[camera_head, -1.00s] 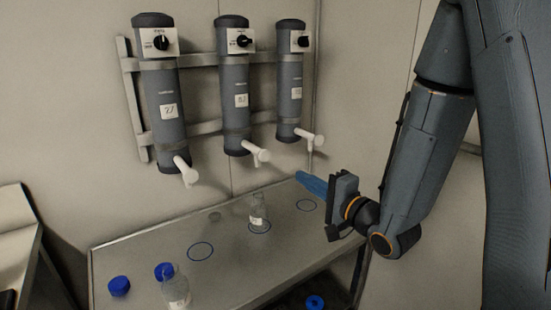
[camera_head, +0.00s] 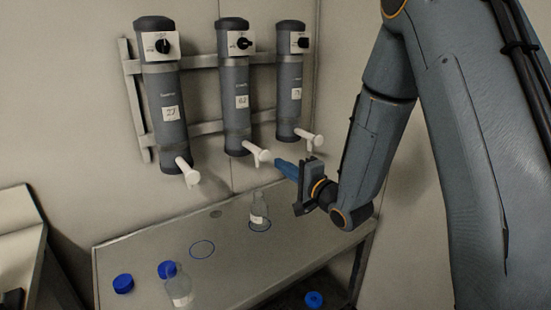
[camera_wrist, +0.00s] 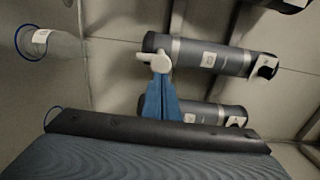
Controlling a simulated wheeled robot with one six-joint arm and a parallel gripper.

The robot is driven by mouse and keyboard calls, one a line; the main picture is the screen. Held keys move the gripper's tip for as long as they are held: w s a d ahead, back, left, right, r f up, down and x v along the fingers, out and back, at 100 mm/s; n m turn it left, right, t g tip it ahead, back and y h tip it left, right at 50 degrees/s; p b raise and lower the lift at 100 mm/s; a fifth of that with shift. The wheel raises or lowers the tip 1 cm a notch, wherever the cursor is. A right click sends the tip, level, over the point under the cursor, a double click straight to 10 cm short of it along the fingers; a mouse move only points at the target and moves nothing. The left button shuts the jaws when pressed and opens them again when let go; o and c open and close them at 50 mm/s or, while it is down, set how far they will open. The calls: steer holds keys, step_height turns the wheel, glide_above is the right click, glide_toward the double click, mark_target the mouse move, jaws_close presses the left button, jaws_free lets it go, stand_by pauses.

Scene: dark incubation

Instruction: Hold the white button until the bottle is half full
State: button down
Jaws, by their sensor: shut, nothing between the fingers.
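Three grey dispensers hang on the wall, each with a white tap ending in a round white button. The middle dispenser (camera_head: 235,95) has its white button (camera_head: 264,156) facing out; it also shows in the wrist view (camera_wrist: 157,60). A clear bottle (camera_head: 259,208) stands uncapped on the bench in a blue ring below this tap; it also shows in the wrist view (camera_wrist: 62,44). I cannot make out any liquid in it. My gripper (camera_head: 279,163) is shut and empty, its blue fingertips (camera_wrist: 160,82) right beside the middle button. I cannot tell whether they touch.
The left dispenser (camera_head: 166,100) and right dispenser (camera_head: 289,85) flank the middle one. An empty blue ring (camera_head: 202,249) is left of the bottle.

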mark_target(268, 156)
steer(key=shift+p+x, duration=0.55)
steer(key=shift+x, duration=1.55)
